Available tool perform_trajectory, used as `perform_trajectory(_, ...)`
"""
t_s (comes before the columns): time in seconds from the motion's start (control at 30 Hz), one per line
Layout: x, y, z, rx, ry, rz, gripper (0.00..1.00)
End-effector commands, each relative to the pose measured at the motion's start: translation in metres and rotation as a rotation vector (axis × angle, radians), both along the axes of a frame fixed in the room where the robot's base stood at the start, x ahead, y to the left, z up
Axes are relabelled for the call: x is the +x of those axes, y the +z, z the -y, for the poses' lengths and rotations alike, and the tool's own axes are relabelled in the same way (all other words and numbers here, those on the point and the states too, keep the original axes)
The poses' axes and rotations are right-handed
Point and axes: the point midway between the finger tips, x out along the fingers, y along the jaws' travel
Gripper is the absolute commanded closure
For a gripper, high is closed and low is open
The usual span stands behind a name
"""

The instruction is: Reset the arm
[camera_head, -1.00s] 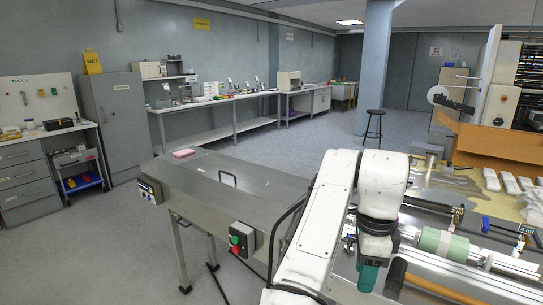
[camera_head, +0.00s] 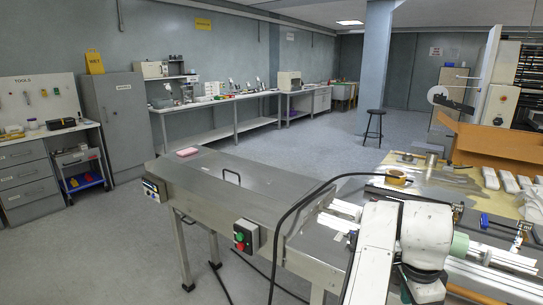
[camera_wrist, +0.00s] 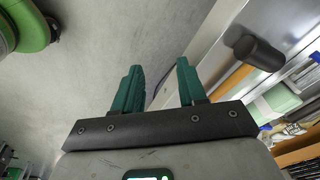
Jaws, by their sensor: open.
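My gripper (camera_wrist: 158,82) shows in the wrist view with two teal fingers apart and nothing between them. It hangs over bare grey floor beside the machine. In the head view my white arm is folded low at the lower right, in front of the flow wrapper (camera_head: 238,200). The fingers are not visible there; the wrist runs to the bottom edge of the picture.
The steel flow wrapper has red and green buttons (camera_head: 239,241) on its near side. A black knob (camera_wrist: 258,52) and a pale green roll (camera_wrist: 277,100) lie to the gripper's right. A cardboard box (camera_head: 495,145) stands at the right. Open floor (camera_head: 110,250) lies at left.

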Motion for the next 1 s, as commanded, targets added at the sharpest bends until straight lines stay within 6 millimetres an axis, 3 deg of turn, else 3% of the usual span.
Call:
perform_trajectory(0.2,-0.043,-0.045,0.058,-0.137,0.219,-0.021,0.59)
perform_trajectory(0.33,-0.073,-0.071,0.079,-0.2,0.392,-0.051,0.59)
perform_trajectory(0.5,-0.119,-0.107,0.091,-0.244,0.645,-0.105,0.59)
perform_trajectory(0.73,-0.195,-0.155,0.077,-0.218,1.011,-0.175,0.59)
perform_trajectory(1.0,-0.29,-0.195,0.024,-0.081,1.406,-0.181,0.59)
